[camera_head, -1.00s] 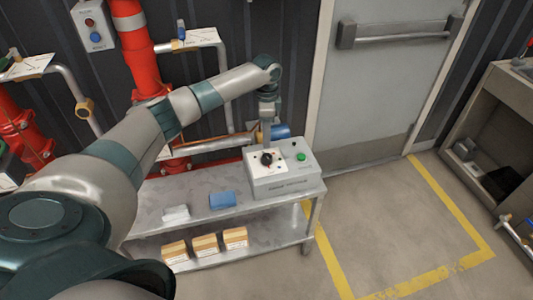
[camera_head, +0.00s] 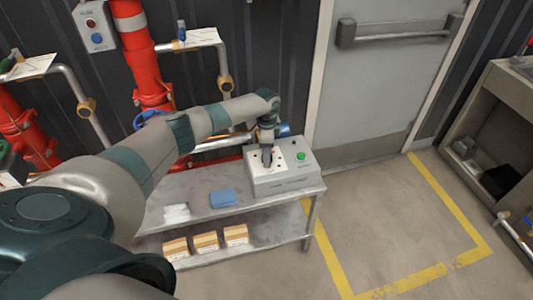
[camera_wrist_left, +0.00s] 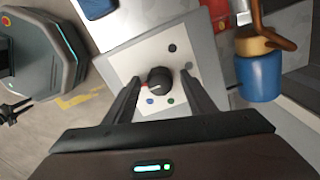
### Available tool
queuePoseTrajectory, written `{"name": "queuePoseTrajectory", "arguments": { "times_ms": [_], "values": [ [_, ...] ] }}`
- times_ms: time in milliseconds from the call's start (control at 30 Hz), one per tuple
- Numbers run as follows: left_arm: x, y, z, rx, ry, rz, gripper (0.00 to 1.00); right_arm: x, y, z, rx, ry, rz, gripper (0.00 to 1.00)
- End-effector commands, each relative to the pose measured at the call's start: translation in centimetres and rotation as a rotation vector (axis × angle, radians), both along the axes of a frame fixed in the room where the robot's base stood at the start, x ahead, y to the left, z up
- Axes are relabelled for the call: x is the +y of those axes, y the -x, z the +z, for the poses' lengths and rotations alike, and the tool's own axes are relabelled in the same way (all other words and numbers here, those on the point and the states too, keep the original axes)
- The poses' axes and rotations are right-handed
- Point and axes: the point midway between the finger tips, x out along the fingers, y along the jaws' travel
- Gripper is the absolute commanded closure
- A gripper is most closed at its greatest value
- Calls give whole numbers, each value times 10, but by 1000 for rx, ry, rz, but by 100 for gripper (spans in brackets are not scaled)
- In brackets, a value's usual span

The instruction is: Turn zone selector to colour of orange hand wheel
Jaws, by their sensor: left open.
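The zone selector is a round black knob (camera_wrist_left: 159,80) on the white top plate of a grey control box (camera_head: 285,182). Small dots surround it: blue, green, grey, dark and a reddish one. A pale mark on the knob faces lower left, near the reddish dot. My left gripper (camera_head: 267,160) is over the knob, pointing down, and hides it in the head view. In the left wrist view its open fingers (camera_wrist_left: 160,76) stand on either side of the knob; I cannot tell if they touch it. No orange hand wheel is clearly visible. My right gripper is out of view.
The box stands on the right end of a grey metal bench (camera_head: 190,190). It has a green button (camera_head: 301,156). Red pipes (camera_head: 136,50), a blue hand wheel (camera_head: 150,118) and a blue cylinder (camera_wrist_left: 260,77) are close behind. The floor right of the bench is clear.

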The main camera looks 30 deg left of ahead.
Motion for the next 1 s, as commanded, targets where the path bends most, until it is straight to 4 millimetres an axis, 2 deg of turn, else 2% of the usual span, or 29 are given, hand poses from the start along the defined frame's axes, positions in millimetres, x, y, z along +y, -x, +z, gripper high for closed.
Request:
{"name": "queuePoseTrajectory", "arguments": {
  "times_ms": [67,100,267,667,1000],
  "values": [
    [0,0,0,0,0,0,50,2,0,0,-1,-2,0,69],
    [0,0,0,0,0,0,54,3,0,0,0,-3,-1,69],
    [0,0,0,0,0,0,91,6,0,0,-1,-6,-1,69],
    [0,0,1,1,-1,38,91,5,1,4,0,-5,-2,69],
    [-1,1,3,1,1,221,91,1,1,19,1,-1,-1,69]
  ]
}}
